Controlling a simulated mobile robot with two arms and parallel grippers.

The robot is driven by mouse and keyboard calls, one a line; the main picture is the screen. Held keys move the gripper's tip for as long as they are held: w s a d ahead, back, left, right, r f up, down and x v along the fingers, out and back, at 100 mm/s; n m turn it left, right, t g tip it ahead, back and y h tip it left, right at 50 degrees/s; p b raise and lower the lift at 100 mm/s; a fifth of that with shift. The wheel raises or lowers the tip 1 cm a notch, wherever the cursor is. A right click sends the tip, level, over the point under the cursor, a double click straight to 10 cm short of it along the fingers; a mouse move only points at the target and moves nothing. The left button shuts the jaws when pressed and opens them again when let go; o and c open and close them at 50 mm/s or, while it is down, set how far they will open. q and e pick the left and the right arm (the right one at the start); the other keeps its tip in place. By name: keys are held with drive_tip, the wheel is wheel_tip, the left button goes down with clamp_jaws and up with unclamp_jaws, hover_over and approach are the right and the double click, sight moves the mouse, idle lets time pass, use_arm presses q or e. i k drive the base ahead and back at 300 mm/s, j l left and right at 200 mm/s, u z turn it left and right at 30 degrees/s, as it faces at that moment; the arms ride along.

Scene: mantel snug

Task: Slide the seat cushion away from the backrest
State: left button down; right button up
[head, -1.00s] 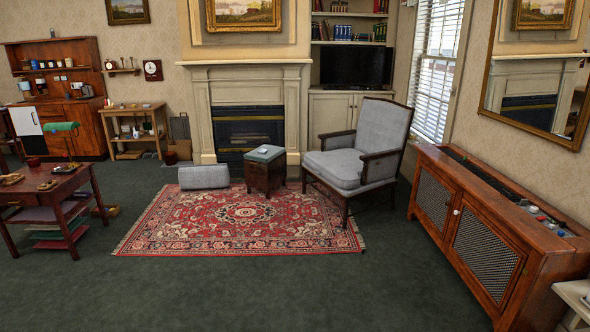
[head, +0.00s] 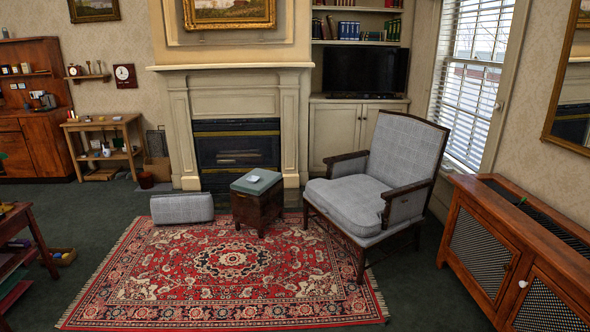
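A grey upholstered armchair (head: 397,152) with dark wooden arms and legs stands right of the fireplace, turned toward the left front. Its seat cushion (head: 346,203) lies on the seat; its back edge meets the backrest low down, and I cannot tell whether there is a gap. Neither of my grippers is in the head view.
A small wooden box stool (head: 257,208) with a green top stands left of the chair. A grey bolster (head: 182,208) lies on the floor. A red patterned rug (head: 200,300) covers the floor ahead. A wooden cabinet (head: 460,224) stands at the right.

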sight(355, 202)
drive_tip(key=i+z, duration=0.1)
drive_tip(key=i, duration=0.6)
drive_tip(key=i+j+z, duration=0.1)
drive_tip(key=i, duration=0.6)
drive_tip(key=i+j, duration=0.2)
drive_tip(key=i, duration=0.45)
drive_tip(key=i+l+z, duration=0.05)
